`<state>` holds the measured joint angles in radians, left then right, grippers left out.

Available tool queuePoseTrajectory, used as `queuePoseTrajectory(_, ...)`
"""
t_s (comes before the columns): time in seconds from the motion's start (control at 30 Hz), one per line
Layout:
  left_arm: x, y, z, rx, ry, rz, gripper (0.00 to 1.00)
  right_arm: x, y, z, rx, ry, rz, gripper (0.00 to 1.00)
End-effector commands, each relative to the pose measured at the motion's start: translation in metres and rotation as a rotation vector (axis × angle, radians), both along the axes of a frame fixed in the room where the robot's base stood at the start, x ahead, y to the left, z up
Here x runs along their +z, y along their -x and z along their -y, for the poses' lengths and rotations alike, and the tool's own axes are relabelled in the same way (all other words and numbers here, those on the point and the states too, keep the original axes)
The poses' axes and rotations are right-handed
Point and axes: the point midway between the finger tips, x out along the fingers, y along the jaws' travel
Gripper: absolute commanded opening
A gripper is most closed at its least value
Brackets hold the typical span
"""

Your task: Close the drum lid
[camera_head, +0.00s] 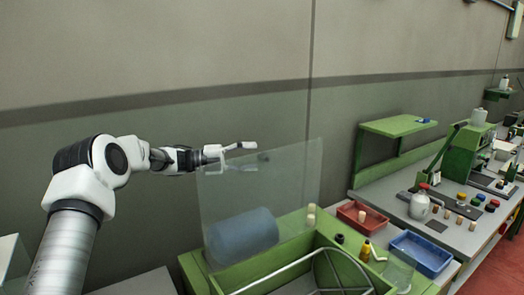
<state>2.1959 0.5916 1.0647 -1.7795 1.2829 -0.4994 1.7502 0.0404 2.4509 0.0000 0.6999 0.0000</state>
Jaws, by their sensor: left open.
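The drum lid is a clear, see-through panel (285,172) standing raised and tilted up at the back of the green drum housing (345,262). A blue-grey cylinder (241,236) shows through its lower part. My left gripper (252,153) is at the lid's top edge, its fingers open and pointing right. One finger is above the edge; the other looks dim, seemingly through the panel. I cannot tell whether the gripper touches the lid. My right gripper is not in view.
A curved metal frame (318,262) lies in the open housing. To its right are a red tray (349,217), a blue tray (424,256), a yellow bottle (366,251) and a grey bench with a jug (419,205). A green shelf (396,126) stands behind. The wall space above the lid is clear.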

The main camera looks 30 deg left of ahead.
Motion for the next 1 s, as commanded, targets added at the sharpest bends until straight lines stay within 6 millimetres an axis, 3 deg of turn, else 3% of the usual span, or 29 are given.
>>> queuePoseTrajectory(0.13,0.001,-0.013,0.017,0.0,-0.001,-0.002,0.56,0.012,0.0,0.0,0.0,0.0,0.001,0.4)
queuePoseTrajectory(0.4,-0.001,-0.016,0.021,0.001,0.001,0.0,0.56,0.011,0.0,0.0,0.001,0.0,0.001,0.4)
queuePoseTrajectory(0.43,-0.001,-0.016,0.021,0.001,0.001,0.0,0.53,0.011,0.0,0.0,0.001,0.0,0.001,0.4)
queuePoseTrajectory(0.57,-0.001,-0.016,0.021,0.001,0.001,-0.001,0.07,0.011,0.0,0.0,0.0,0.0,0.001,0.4)
queuePoseTrajectory(0.6,0.0,-0.016,0.021,0.001,0.001,0.0,0.0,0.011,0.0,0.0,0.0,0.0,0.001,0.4)
queuePoseTrajectory(0.87,0.0,-0.016,0.023,0.001,-0.004,0.004,0.0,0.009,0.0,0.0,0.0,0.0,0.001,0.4)
queuePoseTrajectory(1.0,-0.001,-0.016,0.034,0.0,-0.029,0.018,0.0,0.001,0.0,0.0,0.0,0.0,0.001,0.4)
